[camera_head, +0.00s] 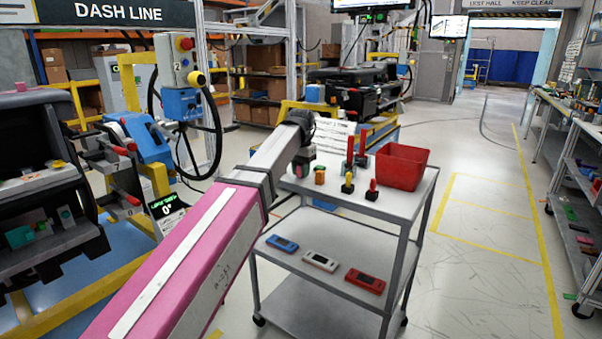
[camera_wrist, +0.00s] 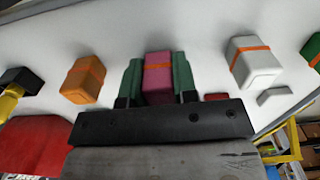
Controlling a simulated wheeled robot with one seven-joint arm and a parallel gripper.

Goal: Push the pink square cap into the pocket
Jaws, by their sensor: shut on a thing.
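The pink square cap (camera_wrist: 158,76), with an orange stripe across it, sits between the green fingers of my gripper (camera_wrist: 157,70) in the wrist view. The fingers are shut on its two sides. It is over or on the pale top of the cart (camera_head: 418,190); I cannot tell whether it is lifted.
An orange block (camera_wrist: 83,80) stands left of my fingers and a white block (camera_wrist: 255,62) right. A steering wheel (camera_head: 205,135) and blue fixture stand between cart and module.

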